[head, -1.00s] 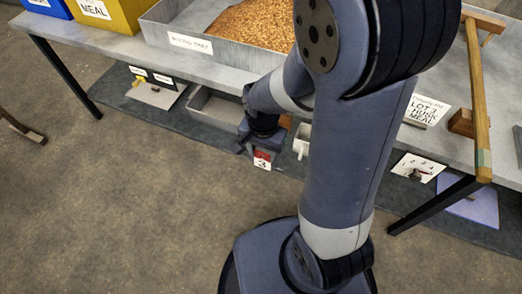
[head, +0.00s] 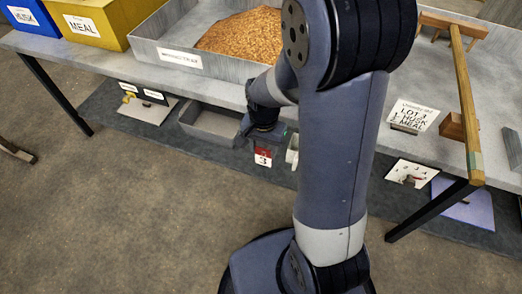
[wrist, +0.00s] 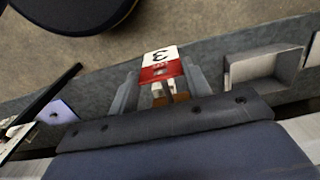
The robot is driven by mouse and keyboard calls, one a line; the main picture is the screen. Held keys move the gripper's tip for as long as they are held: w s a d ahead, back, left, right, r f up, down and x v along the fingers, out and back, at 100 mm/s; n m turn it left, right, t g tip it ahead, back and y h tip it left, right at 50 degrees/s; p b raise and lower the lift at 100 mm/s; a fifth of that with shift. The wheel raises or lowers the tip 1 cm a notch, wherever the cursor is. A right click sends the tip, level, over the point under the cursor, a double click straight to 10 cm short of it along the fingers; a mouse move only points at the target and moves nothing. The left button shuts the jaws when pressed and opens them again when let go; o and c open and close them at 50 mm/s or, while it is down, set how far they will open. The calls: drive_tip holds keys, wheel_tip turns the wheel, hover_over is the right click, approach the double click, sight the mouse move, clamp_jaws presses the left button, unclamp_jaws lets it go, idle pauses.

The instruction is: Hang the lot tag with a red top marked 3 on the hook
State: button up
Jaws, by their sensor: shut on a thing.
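The lot tag (head: 263,158), white with a red top and marked 3, hangs from my gripper (head: 263,146) in front of the bench's lower shelf. In the wrist view, the tag (wrist: 159,58) sits between the two grey fingers of my gripper (wrist: 160,90), which is shut on it. The 3 appears upside down there. I cannot clearly pick out the hook in either view. My arm covers part of the bench in the head view.
The bench holds a mixing tray (head: 150,50) of grain, a yellow MEAL bin (head: 103,35), a lot card (head: 412,115) and a wooden rail (head: 466,90). Below are a grey bin (head: 208,138), a numbered white board (head: 408,174) and a blue-violet panel (head: 465,207).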

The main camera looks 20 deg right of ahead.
drive_tip(key=shift+w+d+f, duration=0.1)
drive_tip(key=shift+w+d, duration=0.5)
drive_tip(key=shift+w, duration=0.25)
drive_tip(key=shift+w+d+f, duration=0.1)
drive_tip(key=shift+w+d, duration=0.5)
drive_tip(key=shift+w, duration=0.2)
drive_tip(key=o, duration=1.3)
wheel_tip(320, 180, up, 11)
drive_tip(key=p, duration=0.2)
drive_tip(key=shift+p, duration=0.3)
drive_tip(key=shift+f, duration=0.2)
